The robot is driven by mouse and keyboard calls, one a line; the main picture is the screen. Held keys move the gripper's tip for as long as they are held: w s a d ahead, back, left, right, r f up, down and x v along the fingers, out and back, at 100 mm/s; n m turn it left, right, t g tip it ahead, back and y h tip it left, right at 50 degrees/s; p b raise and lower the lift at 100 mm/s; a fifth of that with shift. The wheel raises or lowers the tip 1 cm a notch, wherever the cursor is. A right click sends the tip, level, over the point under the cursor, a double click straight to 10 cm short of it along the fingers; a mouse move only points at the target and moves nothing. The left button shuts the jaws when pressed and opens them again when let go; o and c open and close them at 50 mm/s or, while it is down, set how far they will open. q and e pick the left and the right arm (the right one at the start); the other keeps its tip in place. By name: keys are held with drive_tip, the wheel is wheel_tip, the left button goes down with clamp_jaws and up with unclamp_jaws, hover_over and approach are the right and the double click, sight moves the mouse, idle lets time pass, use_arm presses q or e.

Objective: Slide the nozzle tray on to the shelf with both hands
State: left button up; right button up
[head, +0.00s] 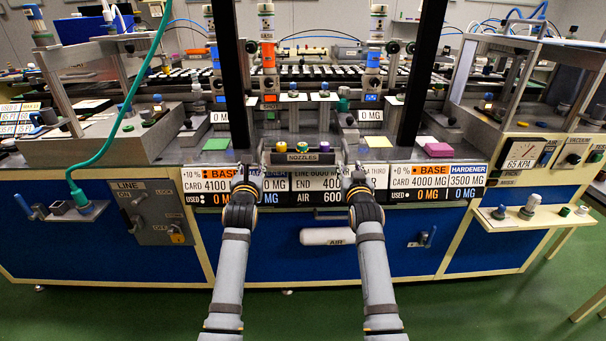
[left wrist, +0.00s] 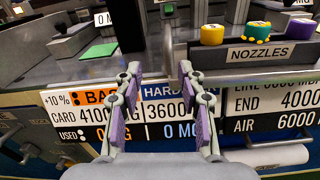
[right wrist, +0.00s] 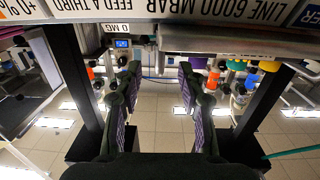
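The nozzle tray (head: 302,158) is a dark tray with a front plate marked NOZZLES. It sits level at the bench's front edge, above the sign panel. Several coloured nozzles stand in it, among them a yellow one (head: 282,146), a green one (head: 302,147) and a purple one (head: 325,146). My left gripper (head: 246,172) is left of the tray; in the left wrist view its fingers (left wrist: 160,75) are apart and empty, with the tray (left wrist: 256,53) to their right. My right gripper (head: 356,170) is right of the tray; its fingers (right wrist: 158,75) are apart and empty. I cannot tell which surface is the shelf.
Two black uprights (head: 235,80) (head: 423,75) flank the middle. A green pad (head: 219,117) and a magenta block (head: 438,150) lie on the bench. A sign panel (head: 440,182) and a white AIR cylinder (head: 327,236) are on the front below.

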sight(262, 139)
use_arm(q)
drive_tip(key=shift+d+r+n+h, duration=0.2)
drive_tip(key=shift+d+r+h, duration=0.05)
drive_tip(key=shift+r, duration=0.25)
drive_tip(key=shift+d+r+n+h, duration=0.2)
drive_tip(key=shift+d+r+h, duration=0.05)
drive_tip(key=shift+r, duration=0.25)
use_arm(e)
wheel_tip(262, 139, up, 2)
drive_tip(key=shift+r, duration=0.2)
use_arm(q)
drive_tip(key=w, duration=1)
drive_tip(key=shift+w, duration=0.3)
use_arm(e)
drive_tip(key=w, duration=1)
drive_tip(key=shift+w+f, duration=0.1)
drive_tip(key=shift+w, duration=0.2)
use_arm(q)
drive_tip(key=shift+f, duration=0.1)
clamp_jaws()
use_arm(e)
clamp_jaws()
